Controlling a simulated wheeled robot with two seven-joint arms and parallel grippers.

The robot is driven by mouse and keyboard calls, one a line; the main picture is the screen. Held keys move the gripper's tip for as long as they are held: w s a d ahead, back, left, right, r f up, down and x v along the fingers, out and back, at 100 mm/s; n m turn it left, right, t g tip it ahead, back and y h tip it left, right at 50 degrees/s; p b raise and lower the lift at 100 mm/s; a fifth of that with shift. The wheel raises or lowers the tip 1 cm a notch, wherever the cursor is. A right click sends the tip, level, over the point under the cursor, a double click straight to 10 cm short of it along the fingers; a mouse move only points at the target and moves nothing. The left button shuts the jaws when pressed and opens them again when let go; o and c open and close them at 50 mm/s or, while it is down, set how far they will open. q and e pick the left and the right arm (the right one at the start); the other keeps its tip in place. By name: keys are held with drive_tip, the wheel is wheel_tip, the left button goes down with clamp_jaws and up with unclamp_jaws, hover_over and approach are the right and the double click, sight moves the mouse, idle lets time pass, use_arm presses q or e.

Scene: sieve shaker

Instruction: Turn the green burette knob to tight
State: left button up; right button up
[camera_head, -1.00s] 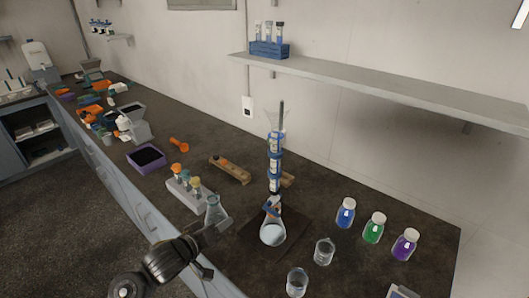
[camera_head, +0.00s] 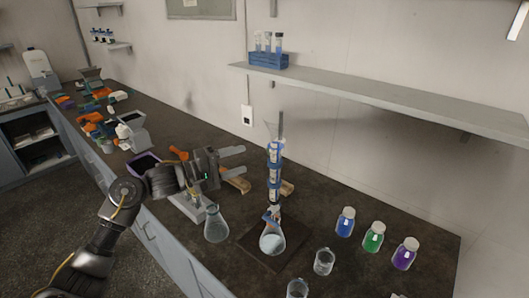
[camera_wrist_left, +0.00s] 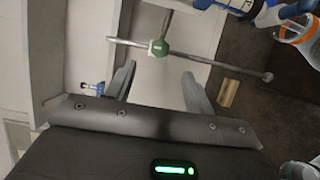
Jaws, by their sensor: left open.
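The burette (camera_head: 274,170), held in blue clamps, stands upright above a conical flask (camera_head: 272,243). I cannot make out this green piece in the head view. My left gripper (camera_head: 242,161) is open and empty, left of the burette and apart from it, with its fingers pointing right. My right gripper is not in view.
A conical flask (camera_head: 216,225) and a tube rack (camera_head: 186,204) stand below my left gripper. Bottles with blue (camera_head: 345,222), green (camera_head: 373,238) and purple (camera_head: 405,254) contents stand at right. A shelf (camera_head: 380,92) hangs above the bench.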

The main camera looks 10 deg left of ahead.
sight(269, 151)
use_arm(q)
drive_tip(key=shift+p+x, duration=1)
drive_tip(key=shift+x, duration=3.45)
drive_tip(key=shift+c, duration=0.4)
drive_tip(key=c, duration=0.9)
drive_tip(key=shift+r, duration=0.1)
drive_tip(key=m+y+p, duration=0.1)
drive_tip(key=m+p, duration=0.1)
drive_tip(key=p, duration=0.1)
drive_tip(key=m+y+p, duration=0.1)
drive_tip(key=m+p, duration=0.1)
drive_tip(key=p, duration=0.2)
drive_tip(key=shift+r+m+g, duration=0.15)
drive_tip(key=shift+m+g, duration=0.25)
